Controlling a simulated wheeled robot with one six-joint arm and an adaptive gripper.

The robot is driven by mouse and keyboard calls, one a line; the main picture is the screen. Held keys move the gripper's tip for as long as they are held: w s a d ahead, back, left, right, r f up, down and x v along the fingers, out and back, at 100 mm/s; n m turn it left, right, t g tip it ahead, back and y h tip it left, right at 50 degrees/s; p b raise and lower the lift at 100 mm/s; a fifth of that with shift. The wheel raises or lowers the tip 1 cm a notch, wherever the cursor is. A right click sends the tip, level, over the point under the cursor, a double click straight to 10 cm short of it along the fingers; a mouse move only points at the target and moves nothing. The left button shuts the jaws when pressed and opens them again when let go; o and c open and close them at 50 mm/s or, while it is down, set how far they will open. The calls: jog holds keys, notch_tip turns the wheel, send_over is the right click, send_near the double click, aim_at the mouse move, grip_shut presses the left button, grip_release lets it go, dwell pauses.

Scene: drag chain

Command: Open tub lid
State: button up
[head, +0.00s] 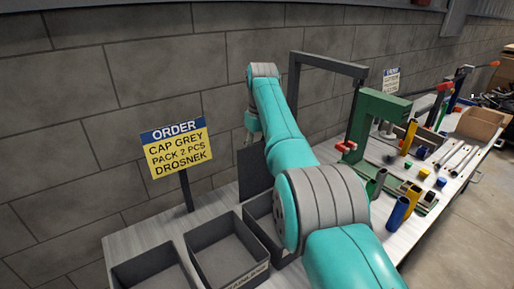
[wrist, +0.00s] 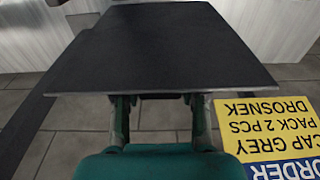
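In the head view, a dark flat lid (head: 254,172) stands steeply raised at the back of the rightmost grey tub (head: 259,232). My arm hides part of that tub. My gripper (head: 252,122) is by the lid's upper edge, partly hidden by my arm. In the wrist view, the lid (wrist: 160,48) is a broad dark panel across the upper middle. The two fingers of my gripper (wrist: 160,106) are spread apart at its near edge, with a gap between them. Their tips are hidden behind the panel, so contact is unclear.
Two open grey tubs (head: 229,238) (head: 125,268) stand to the left. An order sign (head: 177,149) rises behind them and also shows in the wrist view (wrist: 265,125). A green press-like frame (head: 372,125) and several coloured cylinders are on the bench to the right.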

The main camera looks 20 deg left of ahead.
jog(key=o, duration=0.3)
jog(key=shift+r, duration=0.1)
jog(key=r, duration=0.7)
jog(key=shift+s+d+r, duration=0.1)
jog(key=shift+s+d, duration=0.15)
jog(key=shift+d, duration=0.05)
jog(key=shift+s, duration=0.1)
